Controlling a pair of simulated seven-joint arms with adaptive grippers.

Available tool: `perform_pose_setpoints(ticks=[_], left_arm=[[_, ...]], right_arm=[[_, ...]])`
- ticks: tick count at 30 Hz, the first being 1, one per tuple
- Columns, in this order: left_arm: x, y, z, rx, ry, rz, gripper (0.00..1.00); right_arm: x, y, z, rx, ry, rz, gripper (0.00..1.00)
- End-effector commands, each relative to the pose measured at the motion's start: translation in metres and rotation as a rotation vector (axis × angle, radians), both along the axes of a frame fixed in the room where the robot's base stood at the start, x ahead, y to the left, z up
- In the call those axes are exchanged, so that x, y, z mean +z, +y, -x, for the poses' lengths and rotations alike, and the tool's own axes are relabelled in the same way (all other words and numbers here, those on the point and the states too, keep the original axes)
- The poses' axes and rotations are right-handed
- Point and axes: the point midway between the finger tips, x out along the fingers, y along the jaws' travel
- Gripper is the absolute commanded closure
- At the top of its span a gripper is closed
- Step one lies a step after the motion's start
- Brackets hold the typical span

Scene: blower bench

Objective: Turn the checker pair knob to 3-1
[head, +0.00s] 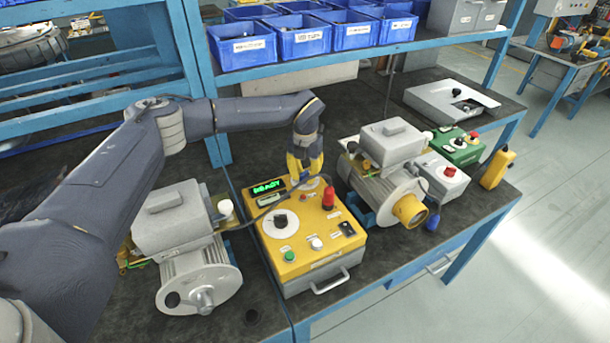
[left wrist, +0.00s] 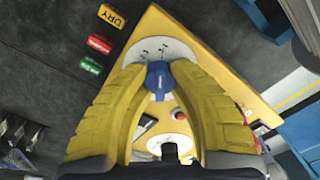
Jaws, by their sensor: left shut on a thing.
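The yellow checker box (head: 310,245) stands on the bench with a green lit display reading READY. My left gripper (head: 305,178) points down at the far part of its top panel, yellow fingers closed in. In the left wrist view my left gripper (left wrist: 158,70) has its fingers on both sides of a blue knob (left wrist: 158,82), which sits on a white dial (left wrist: 150,50). The dial's marks are too small to read. A second white dial with a black knob (head: 280,221) is nearer the front. The right gripper is not in view.
A grey motor (head: 200,275) stands left of the checker, and another (head: 390,190) stands close on its right. A green box (head: 457,148) is farther right. Blue bins (head: 305,42) fill the shelf behind.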

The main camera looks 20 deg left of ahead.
Motion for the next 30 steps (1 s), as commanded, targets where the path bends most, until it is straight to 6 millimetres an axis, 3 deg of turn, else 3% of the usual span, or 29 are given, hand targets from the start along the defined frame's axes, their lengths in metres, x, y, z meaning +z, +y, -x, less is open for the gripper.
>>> perform_pose_setpoints(ticks=[23, 24, 30], left_arm=[[0.0001, -0.0002, -0.0001, -0.097, 0.0, 0.0, 1.0], [0.0001, -0.0002, -0.0001, -0.097, 0.0, 0.0, 0.73], [0.0001, -0.0002, -0.0001, -0.096, 0.0, 0.0, 0.5]], right_arm=[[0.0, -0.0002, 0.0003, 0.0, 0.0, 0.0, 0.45], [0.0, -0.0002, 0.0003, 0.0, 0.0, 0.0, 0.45], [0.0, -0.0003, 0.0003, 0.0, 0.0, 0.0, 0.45]])
